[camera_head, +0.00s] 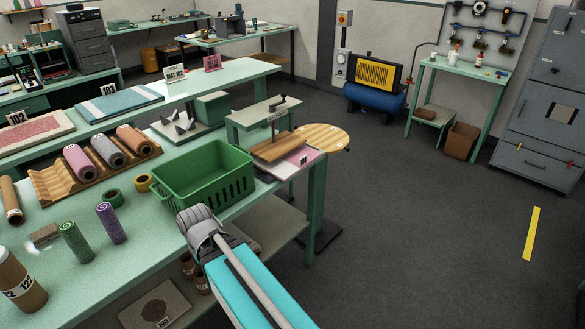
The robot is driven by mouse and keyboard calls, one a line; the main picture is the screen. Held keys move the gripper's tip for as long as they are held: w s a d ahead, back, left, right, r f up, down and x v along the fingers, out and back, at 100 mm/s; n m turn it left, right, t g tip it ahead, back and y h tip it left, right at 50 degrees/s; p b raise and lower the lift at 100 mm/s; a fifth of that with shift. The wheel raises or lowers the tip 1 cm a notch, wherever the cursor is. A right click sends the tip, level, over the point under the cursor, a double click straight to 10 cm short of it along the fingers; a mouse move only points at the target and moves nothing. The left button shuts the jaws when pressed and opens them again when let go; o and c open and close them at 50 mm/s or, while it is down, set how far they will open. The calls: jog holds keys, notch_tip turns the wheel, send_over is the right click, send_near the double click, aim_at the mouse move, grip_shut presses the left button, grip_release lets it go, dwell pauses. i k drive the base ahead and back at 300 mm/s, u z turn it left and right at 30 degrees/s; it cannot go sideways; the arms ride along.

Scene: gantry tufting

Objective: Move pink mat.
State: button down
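Two flat pink pieces could be the pink mat. One is a pink mat (32,136) with a pale border, lying at the far left on the back table. The other is a thin pink piece (312,158) with a small label, partly hidden under a wooden block at the small press (277,117). My gripper (194,214) is over the front edge of the near table, just in front of the green basket. It is apart from both pink pieces. Its fingers point away from the camera, and their gap is hidden.
The green basket (204,174) stands between my gripper and the press. A wooden rack (60,185) holds several rolls, including a pink one (80,162). A teal mat (122,103) lies on the back table. The grey floor (420,250) at right is largely clear.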

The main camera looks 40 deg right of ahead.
aim_at(286, 166)
jog(key=u, duration=0.3)
jog(key=k, duration=0.85)
jog(key=z, duration=1.25)
jog(key=i, duration=0.95)
jog(key=u, duration=0.05)
